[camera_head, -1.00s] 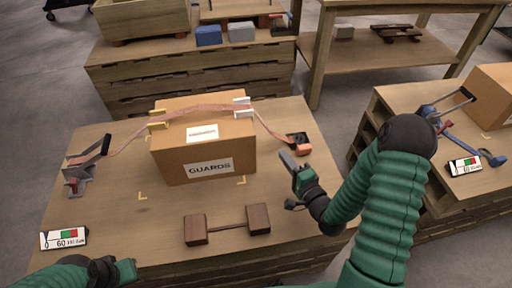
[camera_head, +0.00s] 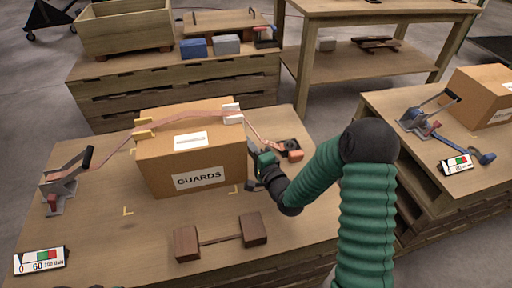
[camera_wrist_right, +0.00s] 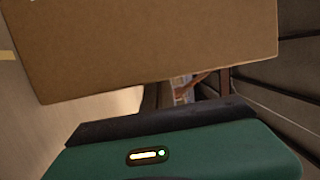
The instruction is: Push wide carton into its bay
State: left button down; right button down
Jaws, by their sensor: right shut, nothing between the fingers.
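The wide carton (camera_head: 195,160), brown and labelled GUARDS, stands upright on the near wooden table. Yellow corner marks (camera_head: 127,211) lie on the tabletop around it, one out in front of its left side. An orange strap (camera_head: 185,120) runs over its top through yellow and white edge pieces. My right gripper (camera_head: 259,163) is shut and empty, low beside the carton's right face. The carton (camera_wrist_right: 150,45) fills the upper part of the right wrist view, very close to the gripper; I cannot tell whether they touch. My left gripper is out of view.
A ratchet (camera_head: 62,188) stands at the table's left, and an orange buckle (camera_head: 290,150) lies right of the carton. A dark wooden bar with end blocks (camera_head: 220,239) lies in front, with a gauge card (camera_head: 41,261) near the left corner. Another table with a carton (camera_head: 483,97) is at right.

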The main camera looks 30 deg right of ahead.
jog(key=shift+d, duration=0.15)
jog(key=a, duration=0.2)
jog(key=w+a, duration=0.1)
jog(key=a, duration=0.1)
jog(key=a+p, duration=0.1)
jog(key=a, duration=0.2)
jog(key=shift+w, duration=0.4)
jog(key=shift+a, duration=0.4)
jog(key=shift+w+d, duration=0.1)
jog(key=shift+d, duration=0.1)
